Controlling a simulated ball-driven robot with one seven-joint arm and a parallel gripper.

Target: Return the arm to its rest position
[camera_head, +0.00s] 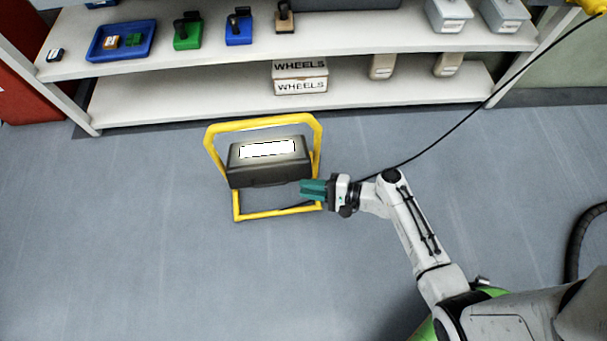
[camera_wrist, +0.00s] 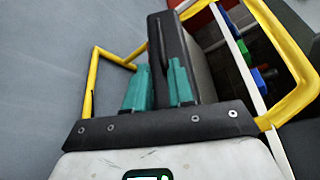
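My gripper (camera_head: 304,188) has teal fingers and points left in the head view, at the right side of a yellow-framed work lamp. In the wrist view its two fingers (camera_wrist: 160,68) stand apart with a gap between them, and I see nothing held. My arm reaches out from the lower right, low over the floor. The lamp (camera_head: 270,172) has a dark housing with a bright white panel and stands on the floor. The dark housing (camera_wrist: 184,50) fills the view just beyond the fingers. Whether the fingers touch the lamp is unclear.
A white shelf (camera_head: 190,105) stands behind the lamp, with a blue tray (camera_head: 121,41), coloured tools and WHEELS boxes (camera_head: 300,77). A black cable (camera_head: 470,115) runs from upper right towards my wrist. A dark hose (camera_head: 577,240) lies at right. The floor at left is clear.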

